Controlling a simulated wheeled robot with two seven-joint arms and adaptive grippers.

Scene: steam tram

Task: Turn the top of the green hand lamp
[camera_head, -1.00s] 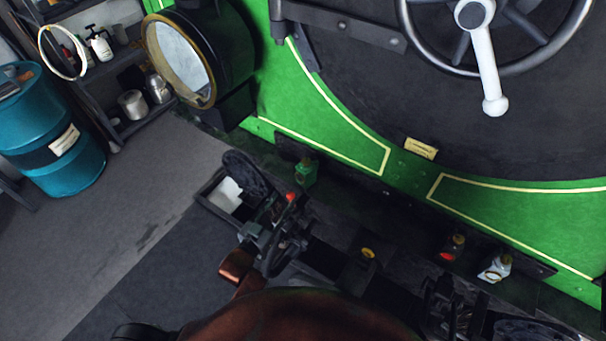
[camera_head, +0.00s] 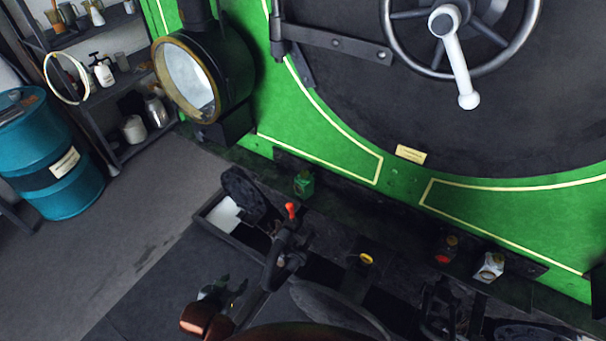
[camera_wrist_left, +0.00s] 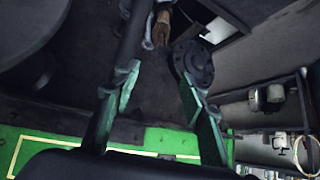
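The green hand lamp (camera_head: 304,183) stands small and upright on the dark ledge below the green boiler front in the head view. I cannot make it out in the left wrist view.
A red-tipped lever (camera_head: 290,211) stands just below the lamp, with a black disc (camera_head: 243,190) and open box to its left. A red lamp (camera_head: 447,249), a white lamp (camera_head: 489,266) and a yellow-topped item (camera_head: 364,259) are to the right. A blue drum (camera_head: 45,155) stands far left.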

